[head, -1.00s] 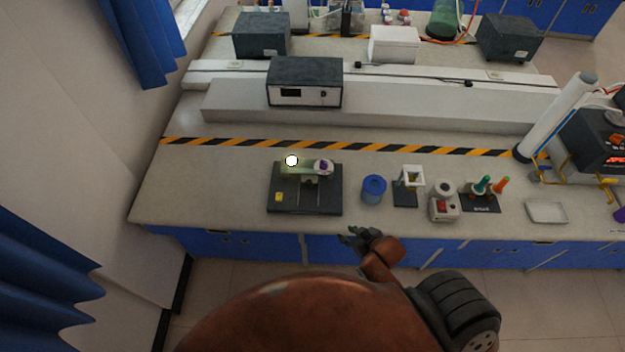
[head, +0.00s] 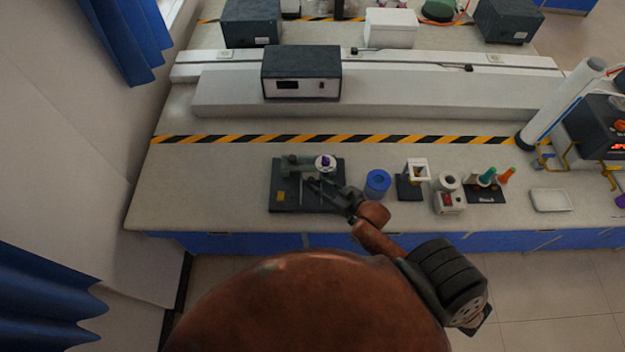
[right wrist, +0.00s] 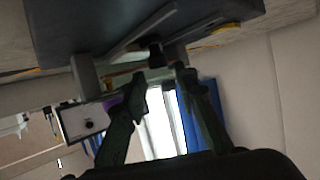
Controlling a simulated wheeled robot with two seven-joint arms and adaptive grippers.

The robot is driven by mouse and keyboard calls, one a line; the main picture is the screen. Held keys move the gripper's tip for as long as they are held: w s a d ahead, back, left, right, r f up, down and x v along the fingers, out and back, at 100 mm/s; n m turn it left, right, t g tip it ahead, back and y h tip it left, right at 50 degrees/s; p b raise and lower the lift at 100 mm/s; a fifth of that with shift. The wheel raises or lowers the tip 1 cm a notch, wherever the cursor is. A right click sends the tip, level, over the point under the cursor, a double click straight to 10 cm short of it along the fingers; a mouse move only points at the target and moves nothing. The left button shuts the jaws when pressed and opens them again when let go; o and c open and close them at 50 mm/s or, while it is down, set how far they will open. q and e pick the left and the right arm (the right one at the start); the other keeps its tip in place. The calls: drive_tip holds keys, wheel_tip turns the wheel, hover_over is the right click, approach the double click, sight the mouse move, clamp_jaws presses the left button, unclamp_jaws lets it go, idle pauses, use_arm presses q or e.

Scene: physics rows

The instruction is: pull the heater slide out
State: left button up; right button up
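The heater apparatus is a dark flat base (head: 285,200) with a grey-green horizontal tube on it, near the front left of the bench. A white disc with a purple centre (head: 325,162) is at the tube's right end. In the right wrist view the base (right wrist: 95,30) hangs across the top, with a dark knob (right wrist: 156,54) on a rail below it, which I take for the slide's handle. My right gripper (head: 318,187) reaches over the base's right front. In the right wrist view its fingers (right wrist: 162,80) are apart, with the knob just beyond the gap, not visibly gripped. My left gripper is out of view.
A blue cup (head: 377,183) stands close to the right of the base. Beyond it are a white-topped stand (head: 416,171), a small device with a red switch (head: 449,203) and a white tray (head: 550,200). The bench behind the apparatus is clear up to the striped tape.

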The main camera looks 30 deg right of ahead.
sight(312, 180)
drive_tip(key=x, duration=0.2)
drive_tip(key=shift+w+f, duration=0.15)
drive_tip(key=shift+w, duration=0.2)
drive_tip(key=shift+w+f, duration=0.2)
drive_tip(key=shift+w, duration=0.1)
drive_tip(key=shift+w+a+f, duration=0.1)
drive_tip(key=shift+w+a, duration=0.05)
drive_tip(key=shift+w, duration=0.15)
drive_tip(key=c, duration=0.5)
drive_tip(key=shift+c, duration=1.1)
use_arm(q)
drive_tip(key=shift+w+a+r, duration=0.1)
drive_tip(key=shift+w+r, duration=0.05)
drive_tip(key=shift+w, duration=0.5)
use_arm(e)
clamp_jaws()
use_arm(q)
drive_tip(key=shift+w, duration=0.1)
